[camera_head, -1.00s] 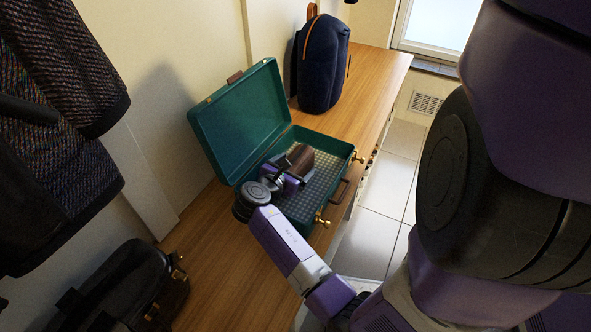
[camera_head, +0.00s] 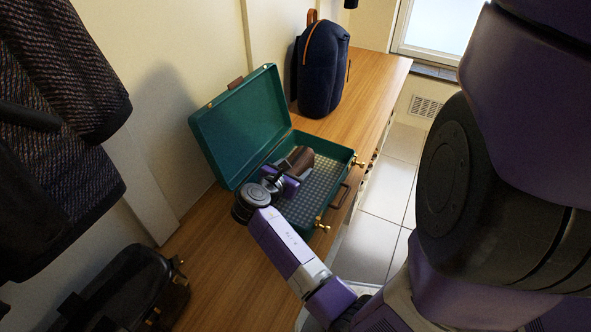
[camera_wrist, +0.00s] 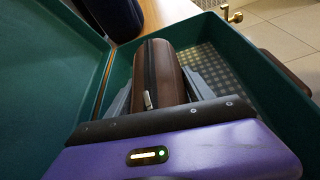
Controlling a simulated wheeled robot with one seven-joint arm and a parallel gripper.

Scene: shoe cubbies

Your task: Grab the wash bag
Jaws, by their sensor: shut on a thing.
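The wash bag is a brown, rounded bag with a dark zip and a pale zip pull; it shows in the wrist view (camera_wrist: 157,75) inside the open green case. In the head view the wash bag (camera_head: 298,158) is partly hidden by my wrist. My gripper (camera_wrist: 160,92) reaches into the case, with its grey fingers on either side of the wash bag, shut on it. My gripper also shows in the head view (camera_head: 288,178). The green case (camera_head: 335,150) has its lid raised towards the wall and a checked lining.
The case stands on a wooden bench (camera_head: 365,85). A dark blue backpack (camera_head: 322,70) stands behind it, and a black bag (camera_head: 125,290) lies at the lower left. Dark coats (camera_head: 60,130) hang at the left. Tiled floor (camera_head: 385,200) is clear at the right.

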